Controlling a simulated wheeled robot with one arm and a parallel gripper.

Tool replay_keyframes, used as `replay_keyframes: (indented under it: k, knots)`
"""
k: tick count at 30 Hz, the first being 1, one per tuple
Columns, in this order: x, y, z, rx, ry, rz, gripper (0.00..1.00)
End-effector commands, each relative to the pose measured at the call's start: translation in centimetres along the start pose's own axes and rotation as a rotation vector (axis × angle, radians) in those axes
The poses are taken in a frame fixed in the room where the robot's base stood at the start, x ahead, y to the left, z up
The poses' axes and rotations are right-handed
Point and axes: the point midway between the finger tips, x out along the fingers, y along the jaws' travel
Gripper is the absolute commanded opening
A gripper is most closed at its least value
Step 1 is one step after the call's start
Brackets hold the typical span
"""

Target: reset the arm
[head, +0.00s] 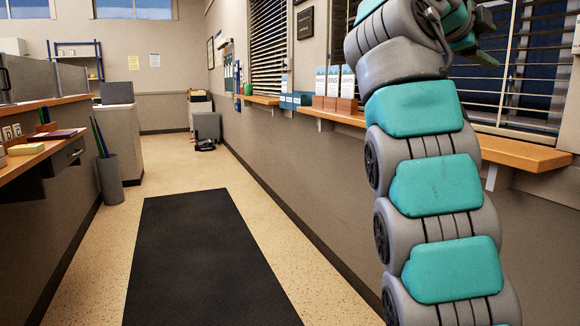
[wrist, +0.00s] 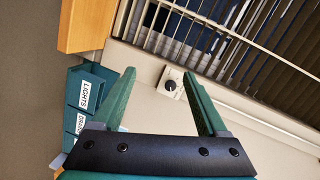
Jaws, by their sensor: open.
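My arm (head: 425,180) rises up the right side of the head view, grey with teal pads, and its upper end bends away near the top right. In the wrist view my gripper (wrist: 160,105) shows two green fingers spread apart with nothing between them. A round black knob on a white plate (wrist: 170,85) is on the wall beyond the fingers. A teal box labelled LIGHTS (wrist: 88,92) is left of the left finger.
A wooden wall shelf (head: 525,153) runs behind my arm, below window blinds (head: 525,65). Brochure holders (head: 335,90) stand on it. A black mat (head: 205,260) lies on the open floor. A counter (head: 40,155) and a grey bin (head: 110,180) are at left.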

Motion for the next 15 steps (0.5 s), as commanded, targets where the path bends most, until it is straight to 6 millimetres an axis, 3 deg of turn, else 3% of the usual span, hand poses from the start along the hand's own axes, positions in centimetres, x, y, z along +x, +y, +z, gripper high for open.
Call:
replay_keyframes:
  k: [8,15]
  knots:
    - [0.8,7.0,3.6,-0.485,-0.147,0.153,0.76]
    - [-0.1,15.8,5.6,-0.863,-0.333,0.266,0.76]
